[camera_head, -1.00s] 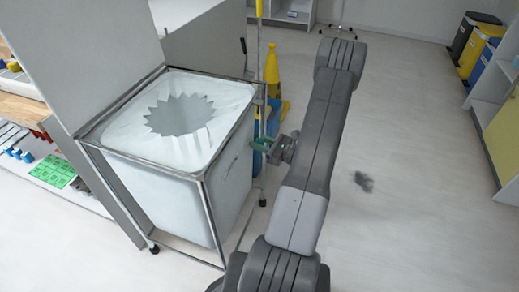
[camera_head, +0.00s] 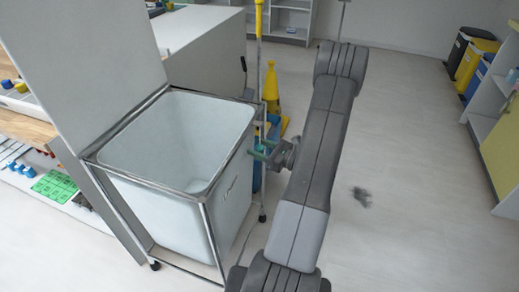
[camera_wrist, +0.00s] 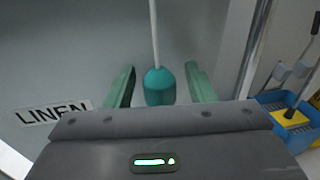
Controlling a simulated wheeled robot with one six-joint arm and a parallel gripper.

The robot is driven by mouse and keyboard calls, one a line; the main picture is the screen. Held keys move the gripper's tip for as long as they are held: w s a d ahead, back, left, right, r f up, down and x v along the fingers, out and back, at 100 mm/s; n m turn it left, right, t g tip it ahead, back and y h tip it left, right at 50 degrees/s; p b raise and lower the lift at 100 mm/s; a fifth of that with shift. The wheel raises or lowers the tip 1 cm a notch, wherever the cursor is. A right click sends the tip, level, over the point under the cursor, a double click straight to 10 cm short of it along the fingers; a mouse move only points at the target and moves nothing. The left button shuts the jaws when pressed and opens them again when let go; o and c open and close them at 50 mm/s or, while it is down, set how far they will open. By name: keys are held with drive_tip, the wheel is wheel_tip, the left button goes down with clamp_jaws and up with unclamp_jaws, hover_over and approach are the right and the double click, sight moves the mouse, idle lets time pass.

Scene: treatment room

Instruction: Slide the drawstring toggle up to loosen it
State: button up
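The teal drawstring toggle (camera_wrist: 160,86) hangs on a pale cord (camera_wrist: 154,32) that runs upward in the wrist view. My gripper (camera_wrist: 160,88) has its two green fingers on either side of the toggle, with a visible gap on each side. It is open and holds nothing. In the head view, my gripper (camera_head: 262,151) is at the right side of the linen bag (camera_head: 165,212), below the frame's top rail. The bag's mouth is wide open, and its inside shows. The toggle is too small to make out in the head view.
A metal frame (camera_head: 206,225) on casters surrounds the bag, with a raised grey lid (camera_head: 85,60). A LINEN label (camera_wrist: 52,112) is on the bag. A yellow cone (camera_head: 271,88) and blue bucket (camera_wrist: 285,112) stand behind. Floor to the right is mostly clear.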

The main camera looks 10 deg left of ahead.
drive_tip(key=p+v, duration=0.1)
drive_tip(key=v, duration=1.3)
drive_tip(key=shift+a, duration=0.25)
drive_tip(key=b+x, duration=0.1)
drive_tip(key=x, duration=1.2)
drive_tip(key=shift+w+a+f, duration=0.1)
drive_tip(key=shift+a+f, duration=0.05)
drive_tip(key=shift+a, duration=0.1)
drive_tip(key=shift+f+b, duration=0.3)
drive_tip(key=shift+f, duration=0.25)
drive_tip(key=shift+r, duration=0.1)
